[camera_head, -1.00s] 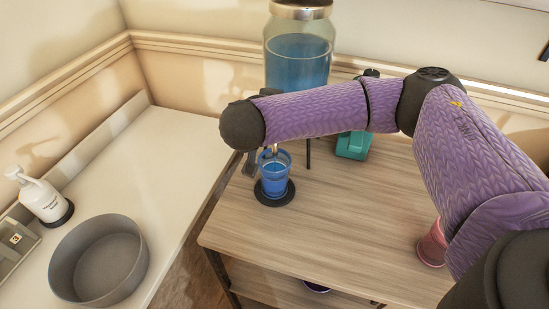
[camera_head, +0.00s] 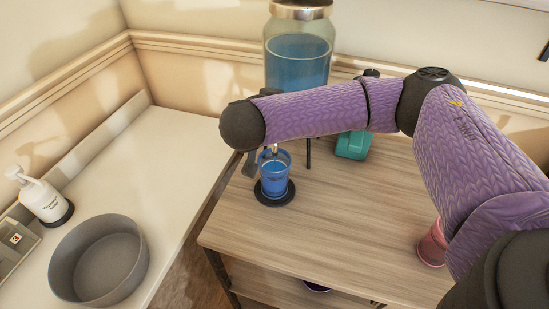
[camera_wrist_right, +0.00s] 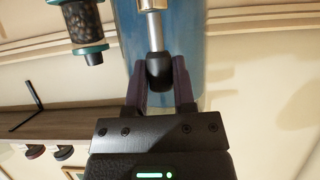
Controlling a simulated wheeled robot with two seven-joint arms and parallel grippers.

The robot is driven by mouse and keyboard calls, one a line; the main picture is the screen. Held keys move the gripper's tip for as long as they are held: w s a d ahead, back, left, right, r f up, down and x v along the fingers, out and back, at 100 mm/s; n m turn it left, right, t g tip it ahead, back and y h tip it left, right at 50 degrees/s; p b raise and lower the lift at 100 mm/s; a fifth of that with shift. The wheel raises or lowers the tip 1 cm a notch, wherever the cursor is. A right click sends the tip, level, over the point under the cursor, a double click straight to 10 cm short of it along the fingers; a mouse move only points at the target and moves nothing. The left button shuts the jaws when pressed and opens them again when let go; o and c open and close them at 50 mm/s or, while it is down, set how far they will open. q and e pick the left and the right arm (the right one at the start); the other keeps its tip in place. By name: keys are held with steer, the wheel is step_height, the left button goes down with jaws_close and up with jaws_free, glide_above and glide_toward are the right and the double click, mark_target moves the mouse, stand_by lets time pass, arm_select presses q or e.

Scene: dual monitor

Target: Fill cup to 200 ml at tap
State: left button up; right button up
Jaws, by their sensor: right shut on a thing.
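A clear cup (camera_head: 275,178) with blue liquid stands upright on a round black coaster (camera_head: 275,198) on the wooden stand. A glass dispenser (camera_head: 298,62) of blue liquid stands behind it; its tank also shows in the right wrist view (camera_wrist_right: 195,40). My right arm crosses in front of the dispenser's lower part and hides most of the tap. In the right wrist view my right gripper (camera_wrist_right: 159,62) is shut on the black knob of the tap lever (camera_wrist_right: 159,75). Any volume mark on the cup is too small to read. My left gripper is out of view.
A teal object (camera_head: 353,145) stands behind my right arm, and a pink cup (camera_head: 432,245) sits partly behind it at the right. On the white counter at left are a grey bowl (camera_head: 98,262) and a white pump bottle (camera_head: 43,195). The stand's front middle is clear.

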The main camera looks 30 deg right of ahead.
steer(key=shift+w+d+r+p, duration=0.1)
steer(key=shift+d+r+p, duration=0.05)
steer(key=shift+p, duration=0.35)
steer(key=shift+w+d+g+y+p, duration=0.3)
steer(key=shift+d+g+y+p, duration=0.1)
steer(key=shift+g+y+p, duration=0.55)
steer(key=shift+w+y, duration=0.1)
steer(key=shift+y, duration=0.15)
stand_by(3.5)
steer(key=shift+d+g+p, duration=0.15)
steer(key=shift+g+p, duration=0.1)
steer(key=shift+p, duration=0.05)
steer(key=shift+w+d+y, duration=0.15)
steer(key=shift+w+y, duration=0.05)
steer(key=shift+y, duration=0.2)
steer(key=shift+w+d+f+g+y+p, duration=0.15)
steer(key=shift+w+d+g+y+p, duration=0.1)
steer(key=shift+g+y+p, duration=0.35)
steer(key=shift+w+d+f+g+y+p, duration=0.1)
steer(key=shift+w+d+g+y+p, duration=0.1)
steer(key=shift+g+y+p, duration=0.35)
steer(key=shift+y, duration=0.25)
